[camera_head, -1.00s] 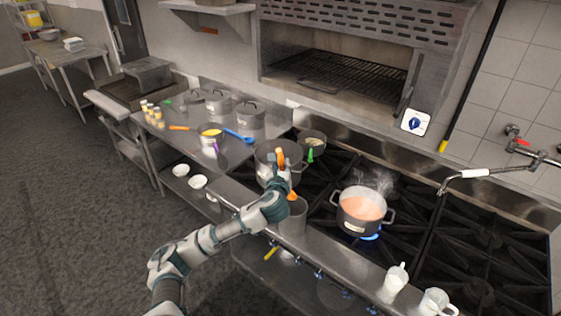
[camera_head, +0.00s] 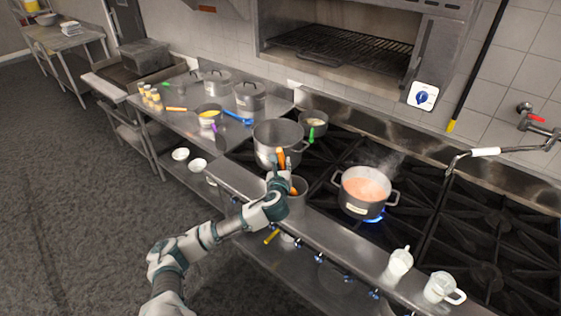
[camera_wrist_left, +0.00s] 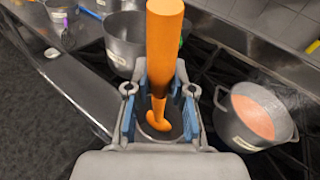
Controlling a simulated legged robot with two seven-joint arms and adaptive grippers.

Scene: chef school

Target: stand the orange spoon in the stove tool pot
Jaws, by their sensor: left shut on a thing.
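The orange spoon (camera_head: 281,158) is upright in my left gripper (camera_head: 280,177), its handle rising above the fingers. In the left wrist view the orange spoon (camera_wrist_left: 164,40) passes between the fingers of my left gripper (camera_wrist_left: 159,92), its bent lower end pointing down. The grey stove tool pot (camera_head: 297,204) stands on the stove's front ledge, just right of and below the gripper. In the wrist view the spoon's lower end lies within the dark pot opening; how deep it reaches is unclear. The fingers hide part of the pot. My right gripper is not in view.
A large empty-looking pot (camera_head: 268,138) stands just behind my gripper. A steaming pot of pinkish soup (camera_head: 365,188) sits over a blue flame to the right. White jugs (camera_head: 400,262) stand on the front ledge. Several bare burners lie at right.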

